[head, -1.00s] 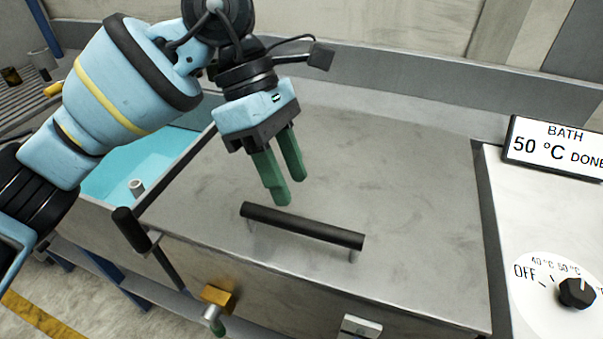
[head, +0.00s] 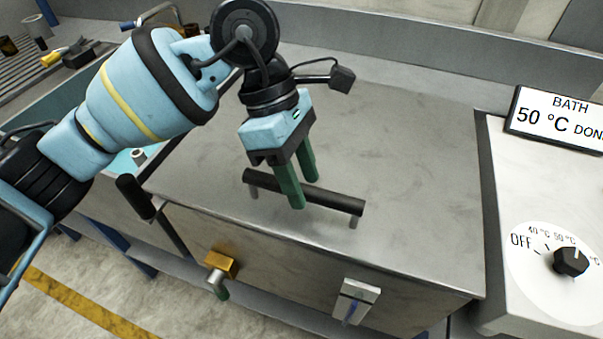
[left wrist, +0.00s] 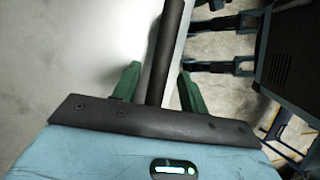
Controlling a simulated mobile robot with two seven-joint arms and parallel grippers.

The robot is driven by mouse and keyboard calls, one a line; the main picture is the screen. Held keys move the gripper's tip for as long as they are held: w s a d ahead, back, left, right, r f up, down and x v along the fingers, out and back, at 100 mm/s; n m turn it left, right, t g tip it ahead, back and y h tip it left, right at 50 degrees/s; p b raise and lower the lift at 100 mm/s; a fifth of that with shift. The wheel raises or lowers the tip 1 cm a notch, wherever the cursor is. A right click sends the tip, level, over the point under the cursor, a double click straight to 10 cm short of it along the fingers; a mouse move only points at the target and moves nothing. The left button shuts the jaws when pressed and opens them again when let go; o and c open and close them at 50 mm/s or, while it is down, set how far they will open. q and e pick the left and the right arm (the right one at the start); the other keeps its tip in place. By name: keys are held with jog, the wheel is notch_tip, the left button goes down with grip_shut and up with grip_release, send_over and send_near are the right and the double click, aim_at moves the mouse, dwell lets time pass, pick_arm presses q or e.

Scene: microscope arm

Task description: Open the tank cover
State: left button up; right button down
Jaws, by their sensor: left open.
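The tank cover (head: 400,130) is a flat grey metal lid, lying closed on the tank. Its black bar handle (head: 335,200) stands on two short posts near the front edge. My left gripper (head: 302,190) is open, its green fingers pointing down at the handle's middle. In the left wrist view the handle (left wrist: 165,55) runs between the two fingers (left wrist: 157,85), with a gap to the finger on each side. The right gripper is not in view.
A bath display (head: 560,122) and a temperature knob (head: 571,262) are at the right. A brass valve (head: 220,265) and a latch (head: 354,300) are on the tank's front. A black lever (head: 134,196) stands at the cover's left front corner.

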pick_arm(q)
jog(key=shift+d+f, duration=0.1)
jog(key=shift+f, duration=0.1)
grip_shut()
jog(key=shift+r, duration=0.1)
